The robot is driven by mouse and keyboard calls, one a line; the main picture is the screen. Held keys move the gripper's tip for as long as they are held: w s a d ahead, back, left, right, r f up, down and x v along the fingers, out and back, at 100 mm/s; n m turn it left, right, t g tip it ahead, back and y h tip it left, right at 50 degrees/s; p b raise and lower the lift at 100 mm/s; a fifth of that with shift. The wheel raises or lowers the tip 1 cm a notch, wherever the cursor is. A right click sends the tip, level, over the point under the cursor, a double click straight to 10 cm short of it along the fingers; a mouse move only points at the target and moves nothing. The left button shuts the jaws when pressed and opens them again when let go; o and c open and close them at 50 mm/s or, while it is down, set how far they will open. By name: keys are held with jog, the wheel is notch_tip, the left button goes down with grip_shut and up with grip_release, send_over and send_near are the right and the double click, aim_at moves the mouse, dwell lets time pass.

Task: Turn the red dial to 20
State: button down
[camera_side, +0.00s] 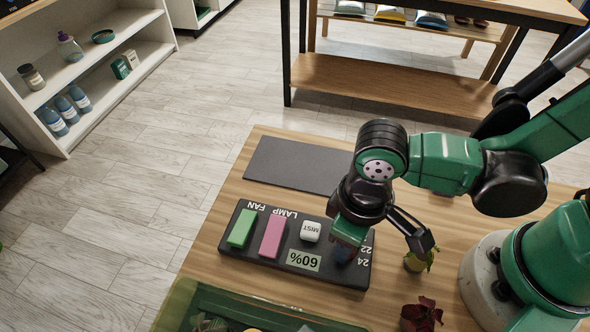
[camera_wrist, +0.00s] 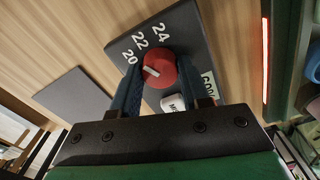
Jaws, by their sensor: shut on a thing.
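The red dial (camera_wrist: 165,71) sits on the dark control panel (camera_side: 330,275) in the wrist view, with a white pointer mark on its left part. The mark points left and slightly up, roughly toward the printed 20 (camera_wrist: 129,57); the exact alignment is hard to tell. The 22 (camera_wrist: 139,40) and 24 (camera_wrist: 160,32) are printed further around. My gripper (camera_wrist: 157,79) is shut on the dial, with one blue finger on each side. In the side view my gripper (camera_side: 347,254) is down at the panel's right end and hides the dial.
The panel also has a green FAN switch (camera_side: 242,228), a pink LAMP switch (camera_side: 272,237), a white MIST button (camera_side: 311,231) and a 60% display (camera_side: 303,260). A dark mat (camera_side: 295,165) lies behind it.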

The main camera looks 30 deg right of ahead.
jog(key=shift+n, duration=2.1)
jog(key=c, duration=0.7)
grip_release()
jog(key=shift+r, duration=2.8)
